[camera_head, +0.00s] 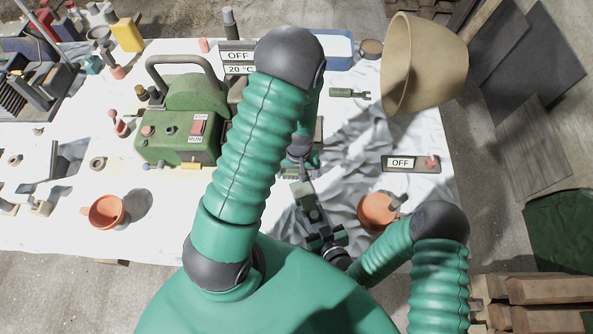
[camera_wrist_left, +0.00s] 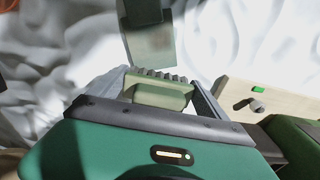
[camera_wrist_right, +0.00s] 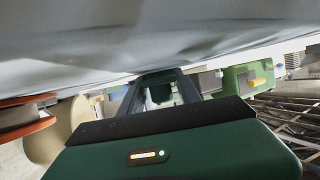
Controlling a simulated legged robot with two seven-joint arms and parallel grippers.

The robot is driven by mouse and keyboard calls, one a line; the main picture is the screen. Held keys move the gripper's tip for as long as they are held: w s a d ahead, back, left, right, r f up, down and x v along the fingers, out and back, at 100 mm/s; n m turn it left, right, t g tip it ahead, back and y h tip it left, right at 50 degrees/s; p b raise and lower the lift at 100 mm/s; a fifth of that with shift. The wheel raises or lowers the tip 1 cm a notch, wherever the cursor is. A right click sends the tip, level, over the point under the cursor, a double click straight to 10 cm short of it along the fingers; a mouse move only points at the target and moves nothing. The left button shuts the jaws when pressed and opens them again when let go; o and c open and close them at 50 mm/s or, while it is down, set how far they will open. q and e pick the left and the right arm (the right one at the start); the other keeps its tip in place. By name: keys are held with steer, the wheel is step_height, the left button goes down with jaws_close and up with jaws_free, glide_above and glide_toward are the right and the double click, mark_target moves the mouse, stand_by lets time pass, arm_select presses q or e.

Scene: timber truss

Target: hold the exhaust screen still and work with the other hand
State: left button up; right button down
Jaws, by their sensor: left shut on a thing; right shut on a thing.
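My left gripper (camera_wrist_left: 158,94) is shut on a pale green block with a ridged edge, which appears to be the exhaust screen (camera_wrist_left: 160,92). In the head view this toothed piece (camera_head: 299,173) shows just below my left wrist, and my arm hides most of that gripper. My right gripper (camera_head: 319,228) is below it, shut on a flat grey-green piece (camera_head: 308,201) that points up toward the screen. In the left wrist view this piece (camera_wrist_left: 148,38) stands just beyond the ridges; whether they touch is unclear. The right wrist view shows a dark green part (camera_wrist_right: 160,93) between the fingers.
A green machine (camera_head: 180,135) with a handle and switch stands left of my left arm. An orange pot (camera_head: 376,210) and an OFF switch box (camera_head: 411,163) are at right, with a large tan cone (camera_head: 425,65) behind. Another orange pot (camera_head: 104,212) stands front left on the white cloth (camera_head: 60,225).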

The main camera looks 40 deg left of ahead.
arm_select(q)
steer(key=shift+f, duration=0.3)
steer(key=shift+d, duration=0.1)
